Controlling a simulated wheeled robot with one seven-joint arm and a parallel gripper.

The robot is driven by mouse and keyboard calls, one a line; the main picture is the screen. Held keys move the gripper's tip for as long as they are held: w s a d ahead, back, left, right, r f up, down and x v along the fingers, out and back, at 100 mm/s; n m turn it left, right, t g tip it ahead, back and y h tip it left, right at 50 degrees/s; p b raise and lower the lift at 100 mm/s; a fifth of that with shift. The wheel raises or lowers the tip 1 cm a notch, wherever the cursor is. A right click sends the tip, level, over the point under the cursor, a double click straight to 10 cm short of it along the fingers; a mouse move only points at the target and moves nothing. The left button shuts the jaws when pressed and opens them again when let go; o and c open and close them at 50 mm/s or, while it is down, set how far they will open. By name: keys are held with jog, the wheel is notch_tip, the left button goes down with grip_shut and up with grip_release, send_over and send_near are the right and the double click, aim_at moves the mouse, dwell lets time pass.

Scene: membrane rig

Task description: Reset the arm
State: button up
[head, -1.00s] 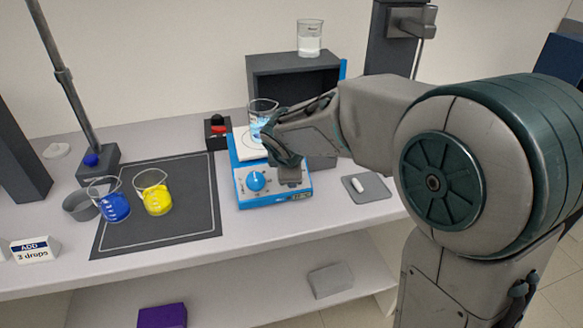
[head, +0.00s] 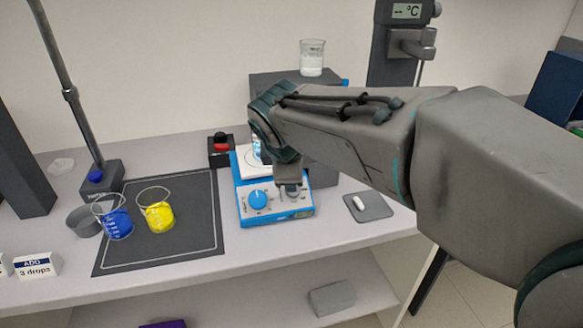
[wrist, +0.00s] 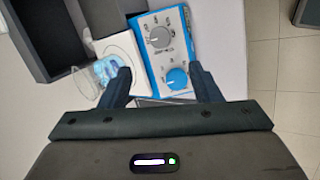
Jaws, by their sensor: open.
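My gripper (wrist: 162,85) is open and empty in the wrist view, its two dark fingers spread apart over the blue hotplate stirrer (wrist: 172,60). In the head view my arm reaches in from the right, and the wrist hangs above the stirrer (head: 277,207), hiding part of its white top. The fingertips are mostly hidden there. A beaker with light blue liquid (wrist: 108,72) stands on the stirrer's white plate, next to the left finger in the wrist view. My arm covers most of that beaker in the head view.
Beakers of blue (head: 116,224) and yellow liquid (head: 160,217) stand on the dark mat (head: 190,245) at left. A clear beaker (head: 312,58) stands on the dark box behind. A grey pad (head: 370,207) with a white stir bar lies right of the stirrer.

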dwell(0.3)
jog(key=s+d+f+m+g, duration=0.2)
jog(key=s+d+f+m, duration=0.2)
jog(key=s+d+m, duration=0.4)
jog(key=s+d+f+m+g+p, duration=0.1)
jog(key=s+d+f+m+g, duration=0.1)
jog(key=s+d+f+m, duration=0.3)
jog(key=s+d+m, duration=0.3)
jog(key=m, duration=0.2)
jog(key=shift+s+d+m, duration=0.15)
jog(key=shift+s+m, duration=0.15)
jog(key=shift+s, duration=0.05)
